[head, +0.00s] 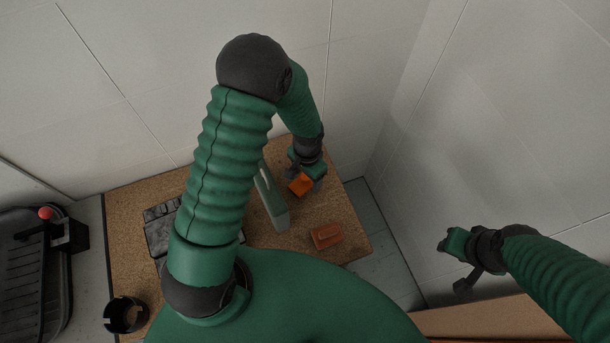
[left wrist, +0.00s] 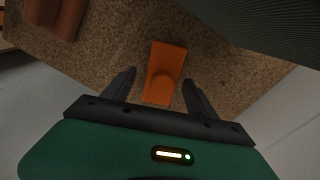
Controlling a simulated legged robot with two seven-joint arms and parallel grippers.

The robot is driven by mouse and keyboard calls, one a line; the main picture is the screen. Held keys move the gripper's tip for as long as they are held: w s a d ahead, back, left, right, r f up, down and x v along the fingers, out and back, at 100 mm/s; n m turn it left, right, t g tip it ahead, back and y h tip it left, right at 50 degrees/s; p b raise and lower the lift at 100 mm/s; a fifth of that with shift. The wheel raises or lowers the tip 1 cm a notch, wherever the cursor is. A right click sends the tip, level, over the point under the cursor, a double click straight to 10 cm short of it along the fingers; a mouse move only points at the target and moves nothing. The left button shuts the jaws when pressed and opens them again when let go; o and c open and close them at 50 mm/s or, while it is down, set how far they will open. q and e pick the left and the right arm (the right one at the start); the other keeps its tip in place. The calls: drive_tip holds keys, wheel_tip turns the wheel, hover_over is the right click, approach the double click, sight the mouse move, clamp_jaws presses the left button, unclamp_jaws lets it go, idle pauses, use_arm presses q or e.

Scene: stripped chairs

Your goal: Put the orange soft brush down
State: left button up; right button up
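The orange soft brush (head: 300,184) is at my left gripper (head: 304,176), over the cork-coloured tabletop (head: 290,240). In the left wrist view the brush (left wrist: 164,70) shows as a flat orange block with a rounded raised part. It lies between the two dark fingers of the left gripper (left wrist: 160,88), with gaps visible on both sides, so the fingers are open. The brush appears to rest on the tabletop. My right gripper (head: 459,245) is off to the right, away from the table, near the wall; its fingers are too unclear to read.
A grey-green upright holder (head: 271,200) stands left of the brush. A reddish-brown block (head: 326,236) lies nearer, towards the table's right edge. A dark tray (head: 160,232) and a black ring-shaped cup (head: 125,314) are on the left. White walls stand close behind and right.

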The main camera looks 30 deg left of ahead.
use_arm(q)
drive_tip(key=shift+d+r, duration=0.1)
drive_tip(key=shift+d, duration=0.25)
drive_tip(key=shift+r, duration=0.25)
drive_tip(key=r, duration=0.2)
drive_tip(key=r+p, duration=0.1)
drive_tip(key=r, duration=0.2)
drive_tip(key=a+r, duration=0.1)
drive_tip(key=r, duration=0.1)
drive_tip(key=shift+w+r, duration=0.1)
drive_tip(key=shift+r, duration=0.15)
drive_tip(key=s+d+r+n+t+p, duration=0.1)
drive_tip(key=s+r+n, duration=0.1)
drive_tip(key=s+r, duration=0.2)
drive_tip(key=s+r+n+t+p, duration=0.1)
drive_tip(key=s+r, duration=0.3)
drive_tip(key=r, duration=0.5)
drive_tip(key=shift+s+d+n+t+p, duration=0.3)
drive_tip(key=shift+d+n+p, duration=0.1)
drive_tip(key=shift+p, duration=0.1)
use_arm(e)
drive_tip(key=shift+w+d+v, duration=0.15)
drive_tip(key=shift+v, duration=0.85)
drive_tip(key=shift+w+d+v, duration=0.1)
drive_tip(key=shift+w+v, duration=0.1)
drive_tip(key=shift+v, duration=0.75)
